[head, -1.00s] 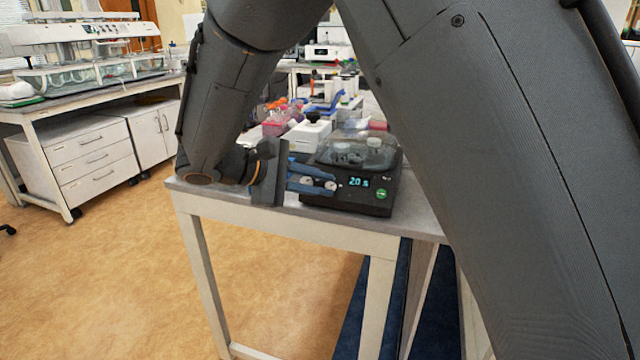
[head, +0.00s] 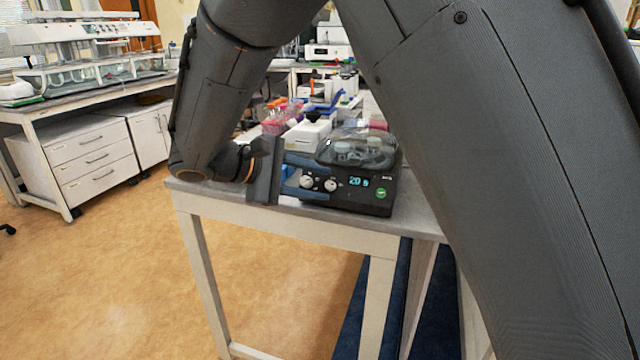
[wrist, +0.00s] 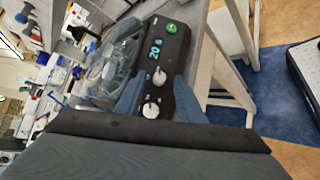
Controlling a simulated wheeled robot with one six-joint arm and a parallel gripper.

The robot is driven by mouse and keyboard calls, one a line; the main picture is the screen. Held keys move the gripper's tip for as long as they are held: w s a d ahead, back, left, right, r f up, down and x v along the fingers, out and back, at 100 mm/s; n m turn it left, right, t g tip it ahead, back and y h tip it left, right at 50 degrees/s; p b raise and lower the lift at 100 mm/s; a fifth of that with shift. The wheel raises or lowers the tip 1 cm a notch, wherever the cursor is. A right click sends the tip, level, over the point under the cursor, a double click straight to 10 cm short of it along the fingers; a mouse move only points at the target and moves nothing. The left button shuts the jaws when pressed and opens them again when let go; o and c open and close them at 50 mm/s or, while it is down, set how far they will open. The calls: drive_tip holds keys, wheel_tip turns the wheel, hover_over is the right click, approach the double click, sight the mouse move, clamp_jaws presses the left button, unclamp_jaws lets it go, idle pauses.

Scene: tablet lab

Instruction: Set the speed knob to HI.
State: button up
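The dark device (head: 360,205) stands on the bench with a lit display (head: 359,182) and a green button (head: 381,192). Two pale knobs sit on its front: a left knob (head: 306,183) and a right knob (head: 330,185). In the wrist view they are the near knob (wrist: 151,110) and the far knob (wrist: 159,78). Their labels are too small to read, so I cannot tell which is speed or its setting. My gripper (head: 296,177) is open, its blue fingers apart beside the left knob. In the wrist view the fingers (wrist: 157,102) flank the near knob, with nothing gripped.
A clear lid with round vessels (head: 362,150) covers the device's top. A white box (head: 306,134) and pink racks (head: 280,118) stand behind my gripper. The bench's front edge (head: 300,212) runs close below the device. The floor in front is clear.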

drive_tip(key=v, duration=0.6)
drive_tip(key=shift+s+a, duration=0.2)
drive_tip(key=shift+a, duration=0.1)
drive_tip(key=shift+d+r, duration=0.1)
drive_tip(key=s+d+f+m+g+y+p, duration=0.1)
drive_tip(key=s+d+f+m+g+y, duration=0.2)
drive_tip(key=d, duration=0.5)
drive_tip(key=s+d+f+g+y, duration=0.1)
drive_tip(key=s+d+f+g, duration=0.3)
drive_tip(key=d, duration=0.4)
drive_tip(key=s+d+f+m+y+p, duration=0.1)
drive_tip(key=s+d+f+m+y, duration=0.2)
drive_tip(key=s, duration=0.3)
drive_tip(key=s+d+f+m+t+y+p, duration=0.1)
drive_tip(key=s+d+f+m+y, duration=0.2)
drive_tip(key=s+d+m+y, duration=0.1)
drive_tip(key=s+d+m, duration=0.1)
drive_tip(key=s+m, duration=0.1)
drive_tip(key=s, duration=0.1)
drive_tip(key=shift+d, duration=0.15)
